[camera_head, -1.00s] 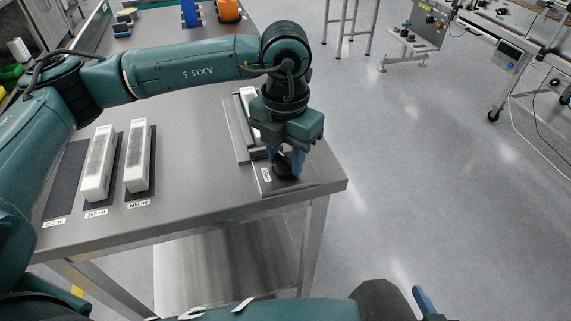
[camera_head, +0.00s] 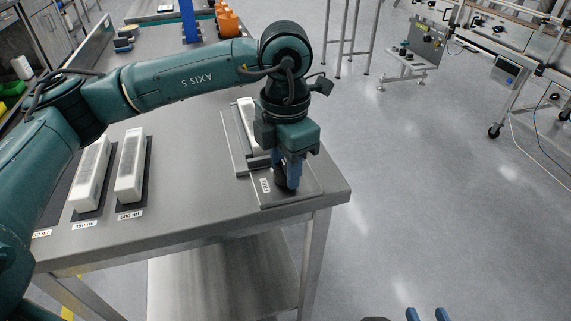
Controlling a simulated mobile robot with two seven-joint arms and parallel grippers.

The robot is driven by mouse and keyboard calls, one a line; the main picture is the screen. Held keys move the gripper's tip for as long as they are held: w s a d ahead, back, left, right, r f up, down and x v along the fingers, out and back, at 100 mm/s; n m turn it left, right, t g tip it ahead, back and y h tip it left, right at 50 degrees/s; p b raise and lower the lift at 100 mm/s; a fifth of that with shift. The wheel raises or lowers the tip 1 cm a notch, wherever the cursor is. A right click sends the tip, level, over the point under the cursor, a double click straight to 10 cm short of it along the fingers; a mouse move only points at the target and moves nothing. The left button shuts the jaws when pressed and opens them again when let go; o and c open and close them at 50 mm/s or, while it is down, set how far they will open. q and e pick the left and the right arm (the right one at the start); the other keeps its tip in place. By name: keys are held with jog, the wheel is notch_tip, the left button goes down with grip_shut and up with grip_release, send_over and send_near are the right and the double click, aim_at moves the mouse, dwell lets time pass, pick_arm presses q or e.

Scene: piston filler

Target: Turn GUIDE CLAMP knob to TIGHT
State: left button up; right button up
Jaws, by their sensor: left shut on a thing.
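The guide clamp knob (camera_head: 280,182) is dark and round. It stands on a flat grey plate (camera_head: 305,190) at the near right corner of the steel table, and is mostly hidden behind my fingers. My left gripper (camera_head: 290,178) points down from above, its blue fingers shut on the knob. A small white label (camera_head: 265,185) lies on the plate left of the knob, too small to read. The knob's pointer cannot be seen. My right gripper (camera_head: 427,314) shows only as two blue fingertips, spread apart and empty, at the bottom edge, away from the table.
A metal guide rail (camera_head: 234,145) with a white bottle (camera_head: 247,115) lies behind the knob. Open floor (camera_head: 430,180) is to the right.

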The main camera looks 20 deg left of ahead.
aim_at(285, 169)
jog(key=shift+s, duration=0.1)
pick_arm(q)
jog(key=o, duration=1)
pick_arm(e)
jog(key=shift+a+f, duration=0.15)
jog(key=shift+f, duration=0.05)
pick_arm(q)
jog(key=shift+r, duration=0.1)
jog(key=shift+r, duration=0.3)
notch_tip(285, 169, up, 12)
jog(key=p, duration=0.1)
jog(key=shift+r, duration=0.2)
pick_arm(e)
jog(key=shift+w+a+f+g, duration=0.2)
jog(key=shift+f+g, duration=0.05)
jog(key=shift+g, duration=0.15)
